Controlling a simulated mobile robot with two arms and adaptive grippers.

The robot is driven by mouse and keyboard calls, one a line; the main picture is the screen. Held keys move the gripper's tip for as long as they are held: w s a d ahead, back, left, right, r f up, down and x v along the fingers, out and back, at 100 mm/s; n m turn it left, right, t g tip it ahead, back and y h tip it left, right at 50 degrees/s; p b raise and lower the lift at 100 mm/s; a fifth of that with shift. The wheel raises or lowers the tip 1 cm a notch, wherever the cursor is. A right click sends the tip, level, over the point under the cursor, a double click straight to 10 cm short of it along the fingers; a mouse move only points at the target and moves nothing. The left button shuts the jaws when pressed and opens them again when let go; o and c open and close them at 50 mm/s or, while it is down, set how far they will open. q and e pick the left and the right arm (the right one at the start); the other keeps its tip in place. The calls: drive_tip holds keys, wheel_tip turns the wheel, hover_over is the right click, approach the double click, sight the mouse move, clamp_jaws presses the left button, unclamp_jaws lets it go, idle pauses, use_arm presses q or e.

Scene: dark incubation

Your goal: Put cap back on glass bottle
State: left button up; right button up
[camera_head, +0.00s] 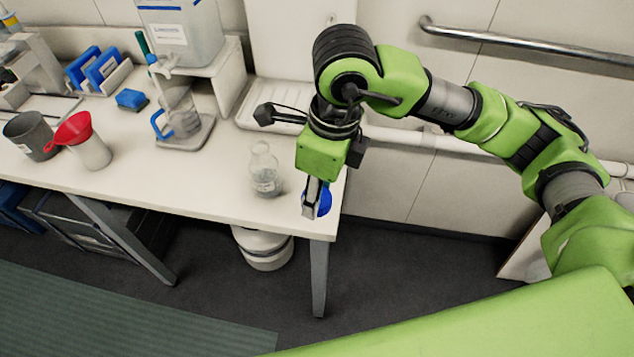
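The clear glass bottle (265,172) stands upright and uncapped near the front edge of the white bench, left of my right gripper. My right gripper (310,208) points down over the bench's right front corner. The blue cap (325,199) is right at its fingertips, partly hidden behind a finger. The fingers show nearly edge-on, so I cannot tell whether they are closed on the cap or whether the cap touches the bench. My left gripper is not in view.
On the white bench (190,193) stand a grey beaker (28,137), a red funnel on a container (72,130), and a jug on a scale (183,120). A carboy (185,30) stands at the back. A white bucket (262,248) is under the bench. Bench around the bottle is clear.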

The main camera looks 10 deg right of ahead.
drive_tip(key=shift+s+a+r, duration=0.15)
drive_tip(key=shift+s+r, duration=0.2)
drive_tip(key=shift+s, duration=0.35)
drive_tip(key=shift+d+f+n, duration=0.25)
drive_tip(key=shift+d+n, duration=0.4)
drive_tip(key=shift+n, duration=0.55)
drive_tip(key=s+d+f+n+g, duration=0.1)
drive_tip(key=d+n, duration=0.4)
drive_tip(key=n, duration=0.6)
drive_tip(key=s+d+f+n+g+h, duration=0.1)
drive_tip(key=d+n, duration=0.4)
drive_tip(key=n, duration=0.6)
drive_tip(key=shift+f, duration=0.25)
